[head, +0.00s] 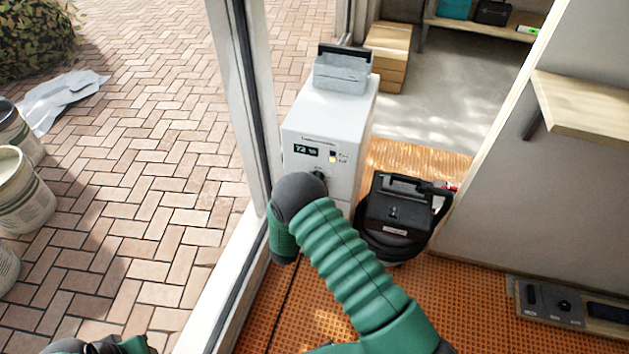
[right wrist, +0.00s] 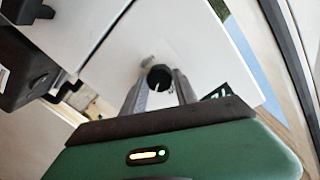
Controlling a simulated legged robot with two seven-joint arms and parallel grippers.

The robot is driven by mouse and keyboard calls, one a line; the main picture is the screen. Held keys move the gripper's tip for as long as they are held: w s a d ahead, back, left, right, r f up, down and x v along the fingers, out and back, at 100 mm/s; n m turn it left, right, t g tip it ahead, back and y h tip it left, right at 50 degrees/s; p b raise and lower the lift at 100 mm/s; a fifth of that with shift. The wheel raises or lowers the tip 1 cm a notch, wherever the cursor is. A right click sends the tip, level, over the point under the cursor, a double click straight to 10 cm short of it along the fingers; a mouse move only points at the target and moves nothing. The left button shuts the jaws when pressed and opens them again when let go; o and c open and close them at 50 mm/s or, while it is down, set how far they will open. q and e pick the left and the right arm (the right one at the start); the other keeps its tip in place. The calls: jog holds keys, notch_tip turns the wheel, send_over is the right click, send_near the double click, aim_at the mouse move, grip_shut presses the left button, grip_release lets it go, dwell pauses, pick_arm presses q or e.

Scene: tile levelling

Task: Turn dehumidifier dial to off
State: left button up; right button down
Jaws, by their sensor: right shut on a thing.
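The white dehumidifier (head: 325,120) stands upright by the door frame, with a small lit display (head: 306,150) reading about 72. Its dark dial (right wrist: 159,77) sits on the front panel, and its top edge shows in the head view (head: 318,174) just above my right arm. My right gripper (right wrist: 160,84) has one finger on each side of the dial and is shut on it. In the head view my right forearm hides the gripper. The dial has a pale pointer mark; its setting labels are not readable.
A black vacuum-like machine (head: 398,212) stands close to the right of the dehumidifier. The glazed frame (head: 245,90) runs close on its left. Orange matting (head: 470,290) covers the floor. A wooden shelf (head: 590,108) juts from the right wall. Buckets (head: 22,195) stand on the paving outside.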

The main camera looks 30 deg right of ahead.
jog(key=n, duration=0.4)
jog(key=n+p, duration=0.1)
jog(key=n, duration=0.3)
jog(key=n+p, duration=0.1)
jog(key=n, duration=0.3)
jog(key=shift+s+a+f+h, duration=0.1)
jog(key=shift+a+f+h, duration=0.05)
jog(key=shift+f+h, duration=0.2)
jog(key=shift+n, duration=0.3)
jog(key=c, duration=1)
grip_release()
jog(key=shift+o, duration=0.3)
jog(key=shift+r, duration=0.1)
